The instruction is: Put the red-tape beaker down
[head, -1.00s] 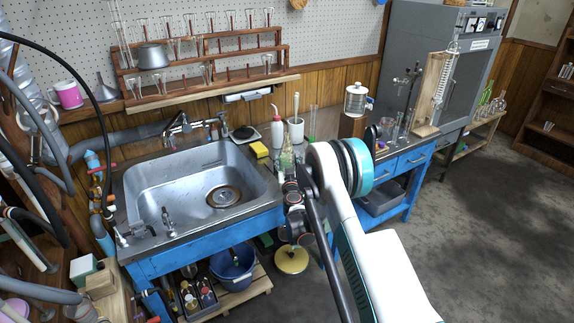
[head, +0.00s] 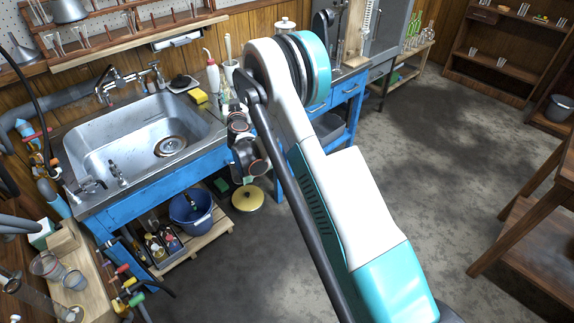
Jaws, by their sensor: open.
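My gripper (head: 247,166) shows as a small dark shape below the elbow of my arm, in front of the sink bench's right end. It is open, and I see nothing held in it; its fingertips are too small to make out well. I cannot pick out a beaker with red tape for certain. Two clear beakers, one larger (head: 46,265) and one smaller (head: 74,281), stand on a wooden surface at the lower left, away from my gripper. Glassware beside the sink is partly hidden by my arm.
The steel sink (head: 140,150) sits in the blue bench. A yellow sponge (head: 198,96) and a white wash bottle (head: 212,76) stand at its back right. Below are a blue bucket (head: 190,215) and a yellow disc (head: 248,200). The floor (head: 420,150) to the right is open.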

